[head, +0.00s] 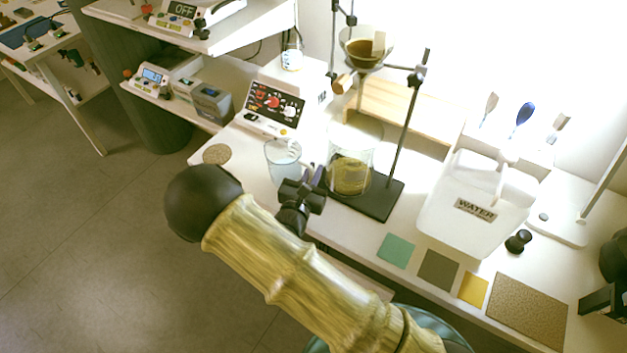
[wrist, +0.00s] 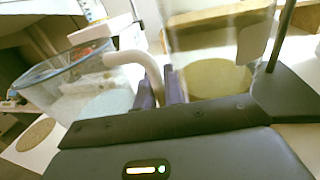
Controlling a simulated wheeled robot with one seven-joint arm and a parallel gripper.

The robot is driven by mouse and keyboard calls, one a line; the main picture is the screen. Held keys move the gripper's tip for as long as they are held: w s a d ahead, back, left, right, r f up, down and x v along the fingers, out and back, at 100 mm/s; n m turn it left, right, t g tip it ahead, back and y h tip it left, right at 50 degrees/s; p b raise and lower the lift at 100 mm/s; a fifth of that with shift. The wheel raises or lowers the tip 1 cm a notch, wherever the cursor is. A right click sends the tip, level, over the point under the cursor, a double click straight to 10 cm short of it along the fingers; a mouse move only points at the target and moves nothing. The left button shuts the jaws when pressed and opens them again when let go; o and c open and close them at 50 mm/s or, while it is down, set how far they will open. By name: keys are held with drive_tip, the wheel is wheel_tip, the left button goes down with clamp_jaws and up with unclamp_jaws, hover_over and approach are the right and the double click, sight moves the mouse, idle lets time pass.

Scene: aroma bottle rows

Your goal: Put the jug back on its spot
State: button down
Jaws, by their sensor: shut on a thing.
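The jug (head: 283,158) is clear with a bluish rim and looks empty. In the wrist view the jug (wrist: 75,75) is at the left, roughly upright, and its pale curved handle (wrist: 132,62) runs between my fingers. My gripper (head: 303,188) is shut on that handle; its purple fingertips show in the wrist view (wrist: 160,88). I cannot tell whether the jug's base touches the table. A round cork mat (head: 217,154) lies bare to the left of the jug near the table's edge; it also shows in the wrist view (wrist: 36,134).
Just right of the jug, a glass beaker (head: 350,174) with yellow-green contents stands on a dark stand base (head: 384,201), under a funnel (head: 364,48). A device with a lit panel (head: 274,108) is behind. The white water container (head: 478,205) and coloured squares are further right.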

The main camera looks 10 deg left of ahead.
drive_tip(key=shift+a+f, duration=0.1)
drive_tip(key=shift+f, duration=1.6)
drive_tip(key=shift+f, duration=0.15)
drive_tip(key=c, duration=1.5)
unclamp_jaws()
drive_tip(key=s+a, duration=0.2)
drive_tip(key=s, duration=0.9)
drive_tip(key=shift+s+b, duration=0.35)
drive_tip(key=shift+s, duration=0.05)
drive_tip(key=shift+a, duration=0.1)
